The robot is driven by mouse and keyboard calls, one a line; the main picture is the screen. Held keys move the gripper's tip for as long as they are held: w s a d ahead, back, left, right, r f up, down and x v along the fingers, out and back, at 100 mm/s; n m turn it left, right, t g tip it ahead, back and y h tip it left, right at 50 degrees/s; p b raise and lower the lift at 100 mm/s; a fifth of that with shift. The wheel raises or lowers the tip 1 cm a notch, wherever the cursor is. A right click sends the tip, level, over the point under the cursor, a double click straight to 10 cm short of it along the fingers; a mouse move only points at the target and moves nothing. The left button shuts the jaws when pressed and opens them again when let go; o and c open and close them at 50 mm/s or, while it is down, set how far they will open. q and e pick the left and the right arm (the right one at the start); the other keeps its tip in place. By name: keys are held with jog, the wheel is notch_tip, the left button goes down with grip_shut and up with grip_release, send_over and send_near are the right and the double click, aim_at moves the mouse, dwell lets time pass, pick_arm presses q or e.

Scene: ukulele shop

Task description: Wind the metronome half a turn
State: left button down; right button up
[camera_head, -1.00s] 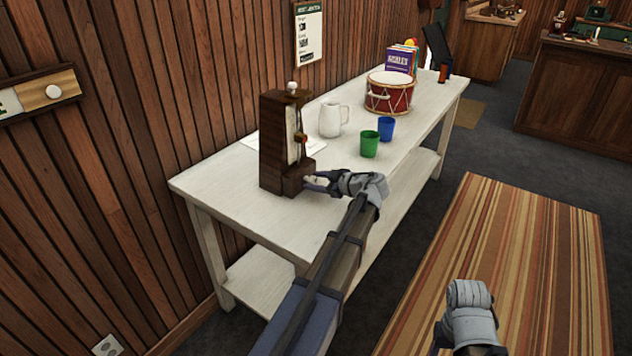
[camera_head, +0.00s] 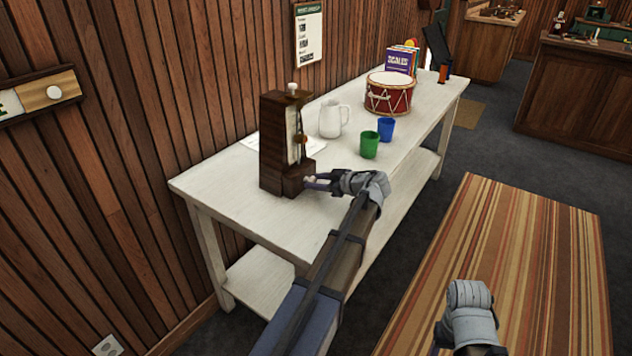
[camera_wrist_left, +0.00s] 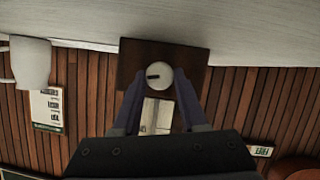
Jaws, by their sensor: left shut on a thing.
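The dark wooden metronome (camera_head: 272,145) stands upright at the front part of the white table. Its pale round winding knob (camera_wrist_left: 164,78), with a short dark mark, is on the low front block of the metronome; the knob also shows small in the head view (camera_head: 309,180). My left gripper (camera_head: 312,182) reaches in from the right and is shut on the knob. In the left wrist view its two fingers (camera_wrist_left: 159,84) lie on either side of the knob. My right gripper (camera_head: 470,305) is low at the right, away from the table; its fingers are hidden.
On the white table (camera_head: 240,212) are a white pitcher (camera_head: 330,119), a green cup (camera_head: 369,145), a blue cup (camera_head: 387,129) and a red drum (camera_head: 389,95). A paper sheet (camera_head: 259,141) lies beside the metronome. A wooden wall (camera_head: 130,170) runs behind. A striped rug (camera_head: 520,250) covers the floor at right.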

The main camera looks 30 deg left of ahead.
pick_arm(q)
jog(key=m+g, duration=0.2)
jog(key=m, duration=0.1)
jog(key=shift+w+f, duration=0.1)
jog(key=shift+w, duration=0.2)
jog(key=m+g, duration=0.1)
jog(key=m+g+b, duration=0.1)
jog(key=m, duration=0.1)
jog(key=shift+w+d+f+y+b, duration=0.1)
jog(key=shift+w+f+y+b, duration=0.1)
jog(key=shift+y+b, duration=0.1)
jog(key=shift+f+m+g+b, duration=0.1)
jog(key=shift+m+g+b, duration=0.65)
jog(key=shift+m, duration=0.25)
jog(key=m+g+y+b, duration=0.1)
jog(key=m+b, duration=0.1)
jog(key=shift+f+m, duration=0.15)
jog(key=shift+m, duration=0.15)
jog(key=m+g+y+b, duration=0.1)
jog(key=m+b, duration=0.1)
jog(key=shift+m+b, duration=0.3)
jog(key=shift+b, duration=0.05)
jog(key=shift+m+g+y+b, duration=0.25)
jog(key=shift+m+y+b, duration=0.3)
jog(key=shift+m, duration=0.35)
jog(key=shift+c, duration=2.4)
grip_release()
